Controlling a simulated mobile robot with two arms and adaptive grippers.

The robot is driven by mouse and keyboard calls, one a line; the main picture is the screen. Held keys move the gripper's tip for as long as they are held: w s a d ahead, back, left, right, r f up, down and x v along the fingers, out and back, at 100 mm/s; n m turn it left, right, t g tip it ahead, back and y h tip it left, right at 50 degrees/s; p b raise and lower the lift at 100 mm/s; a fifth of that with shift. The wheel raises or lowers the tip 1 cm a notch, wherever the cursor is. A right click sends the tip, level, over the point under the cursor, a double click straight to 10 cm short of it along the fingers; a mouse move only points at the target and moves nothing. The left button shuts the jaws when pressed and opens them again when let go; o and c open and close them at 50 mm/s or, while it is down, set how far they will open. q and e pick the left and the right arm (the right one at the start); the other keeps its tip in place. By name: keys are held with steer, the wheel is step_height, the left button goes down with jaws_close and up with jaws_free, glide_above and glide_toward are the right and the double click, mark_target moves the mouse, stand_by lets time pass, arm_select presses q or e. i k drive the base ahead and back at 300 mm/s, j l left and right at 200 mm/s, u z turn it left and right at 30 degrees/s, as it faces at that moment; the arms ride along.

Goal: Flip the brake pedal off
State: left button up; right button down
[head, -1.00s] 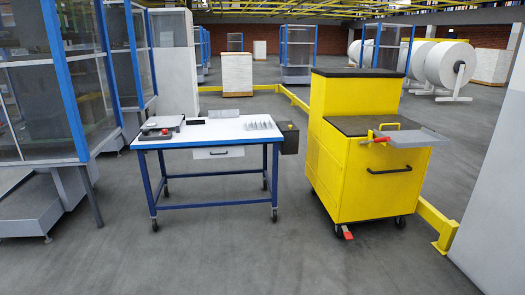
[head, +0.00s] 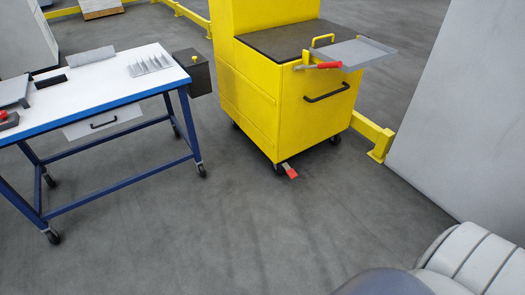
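A small red brake pedal (head: 290,171) sticks out at the front caster under the yellow cart (head: 286,114), close to the floor. Its exact tilt is too small to tell. The cart stands on black casters, and another caster (head: 335,139) shows at its right. A black handle (head: 327,92) is on the cart's front. A second red part, a lever (head: 326,65), lies at the cart's top edge beside a grey side tray (head: 365,54). Neither of my grippers is in view; part of my own arm shows at the lower right, well apart from the cart.
A blue-framed white table (head: 99,88) on casters stands to the left, with a dark box (head: 187,74) at its right end. A yellow floor rail (head: 368,131) and a pale wall (head: 462,110) are at the right. The floor in front of the cart is clear.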

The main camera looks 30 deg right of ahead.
mark_target(291, 172)
steer(key=i+z, duration=0.2)
steer(key=i, duration=0.25)
steer(key=i+j+z, duration=0.15)
steer(key=i, duration=0.3)
steer(key=i+j+z, duration=0.2)
steer(key=i, duration=0.2)
steer(key=i+j+z, duration=0.2)
steer(key=i, duration=0.25)
steer(key=i+j+z, duration=0.8)
steer(key=z, duration=0.2)
steer(key=i+j+z, duration=0.15)
steer(key=j+z, duration=0.15)
steer(key=j, duration=0.2)
steer(key=i+j+z, duration=0.15)
steer(key=j+z, duration=0.2)
steer(key=j, duration=0.1)
